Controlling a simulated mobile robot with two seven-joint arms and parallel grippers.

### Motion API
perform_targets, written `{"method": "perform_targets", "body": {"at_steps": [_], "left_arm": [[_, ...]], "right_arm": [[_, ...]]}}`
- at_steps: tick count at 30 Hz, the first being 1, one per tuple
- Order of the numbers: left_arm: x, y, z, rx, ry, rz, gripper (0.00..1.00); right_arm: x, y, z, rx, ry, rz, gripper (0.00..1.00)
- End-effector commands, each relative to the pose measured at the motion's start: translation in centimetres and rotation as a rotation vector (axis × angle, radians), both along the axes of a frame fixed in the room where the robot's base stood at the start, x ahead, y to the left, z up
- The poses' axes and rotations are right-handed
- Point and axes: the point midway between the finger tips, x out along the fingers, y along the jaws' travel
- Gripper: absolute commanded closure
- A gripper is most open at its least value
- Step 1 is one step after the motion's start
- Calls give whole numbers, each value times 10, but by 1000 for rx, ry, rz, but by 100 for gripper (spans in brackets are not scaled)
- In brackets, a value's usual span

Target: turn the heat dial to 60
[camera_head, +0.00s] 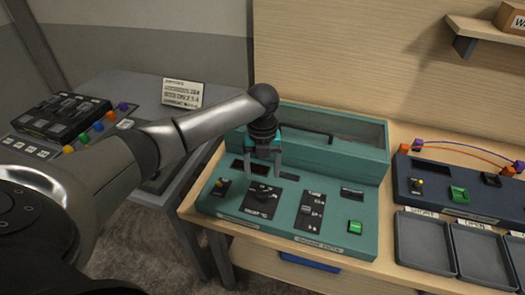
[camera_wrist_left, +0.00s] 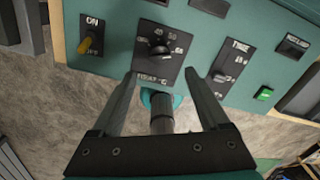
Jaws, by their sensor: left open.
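The heat dial is a dark round knob (camera_head: 263,190) on a black plate with pale numbers, at the front of the teal console (camera_head: 207,197). In the left wrist view the knob (camera_wrist_left: 166,50) sits just beyond my fingertips, under an arc of numbers. Its exact setting is too small to read surely. My left gripper (camera_head: 264,176) points down above the dial, fingers apart and nothing between them. In the left wrist view its open fingers (camera_wrist_left: 160,76) frame the plate's lower edge. I cannot tell whether they touch anything. My right gripper is not in view.
An ON switch (camera_wrist_left: 88,42) is left of the dial; a TIME slider (camera_head: 310,211) and green button (camera_head: 355,227) are right. The console's clear-lidded box (camera_head: 345,150) stands behind. A navy console (camera_head: 455,185) with trays is farther right, a black button panel (camera_head: 60,118) left.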

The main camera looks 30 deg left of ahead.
Motion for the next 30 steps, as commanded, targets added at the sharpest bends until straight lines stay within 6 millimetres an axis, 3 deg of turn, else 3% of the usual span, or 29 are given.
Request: {"method": "perform_targets", "body": {"at_steps": [1, 6, 12, 30], "left_arm": [[1, 0, 14, -1, -6, 0, 22], [1, 0, 47, 0, -2, 0, 22], [0, 0, 67, -1, -1, 0, 22], [0, 0, 69, -1, 1, 1, 22]], "right_arm": [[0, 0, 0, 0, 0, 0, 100], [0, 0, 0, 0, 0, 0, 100], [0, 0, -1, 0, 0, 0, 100], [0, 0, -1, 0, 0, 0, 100]]}}
